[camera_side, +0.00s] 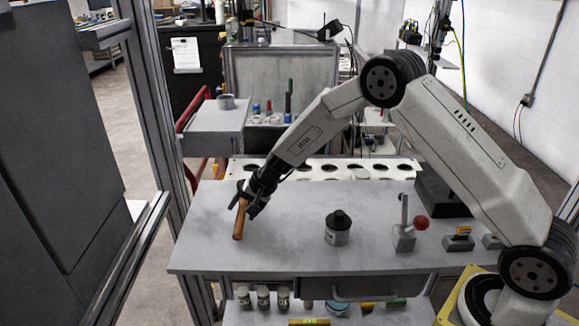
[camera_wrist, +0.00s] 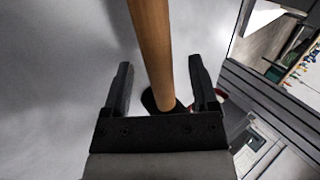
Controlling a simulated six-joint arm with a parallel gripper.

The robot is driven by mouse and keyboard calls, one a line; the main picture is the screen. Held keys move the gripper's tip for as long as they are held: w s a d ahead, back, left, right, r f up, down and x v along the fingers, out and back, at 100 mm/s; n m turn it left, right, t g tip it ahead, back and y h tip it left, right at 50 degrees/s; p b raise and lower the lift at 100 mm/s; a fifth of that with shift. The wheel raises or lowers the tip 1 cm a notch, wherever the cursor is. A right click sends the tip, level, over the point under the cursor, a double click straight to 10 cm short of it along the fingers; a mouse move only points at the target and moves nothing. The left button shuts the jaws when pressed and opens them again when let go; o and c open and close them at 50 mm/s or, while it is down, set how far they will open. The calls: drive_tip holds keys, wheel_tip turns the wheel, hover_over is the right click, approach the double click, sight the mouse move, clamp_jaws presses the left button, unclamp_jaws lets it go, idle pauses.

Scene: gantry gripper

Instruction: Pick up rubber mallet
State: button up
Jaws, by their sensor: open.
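The rubber mallet shows as a brown wooden handle (camera_side: 239,222) near the left part of the grey table. In the wrist view the handle (camera_wrist: 152,45) runs down from the top edge between my two fingers. A dark part, likely the mallet's head, shows only partly at the handle's lower end, behind my gripper's black palm. My gripper (camera_side: 248,204) is open around the handle; it also shows in the wrist view (camera_wrist: 161,75). I cannot tell whether the mallet rests fully on the table.
A black-capped can (camera_side: 338,232) stands mid-table. A white rack with holes (camera_side: 300,171) lies behind. The table's front left (camera_side: 205,255) is clear.

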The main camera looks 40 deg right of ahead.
sight(244, 207)
idle(0.3)
clamp_jaws()
drive_tip(key=shift+r, duration=0.1)
drive_tip(key=shift+r, duration=0.15)
drive_tip(key=shift+r, duration=1.55)
drive_tip(key=s+d+r, duration=0.1)
drive_tip(key=s+r, duration=0.8)
drive_tip(key=s, duration=0.5)
drive_tip(key=shift+d+r, duration=0.2)
drive_tip(key=shift+r, duration=0.05)
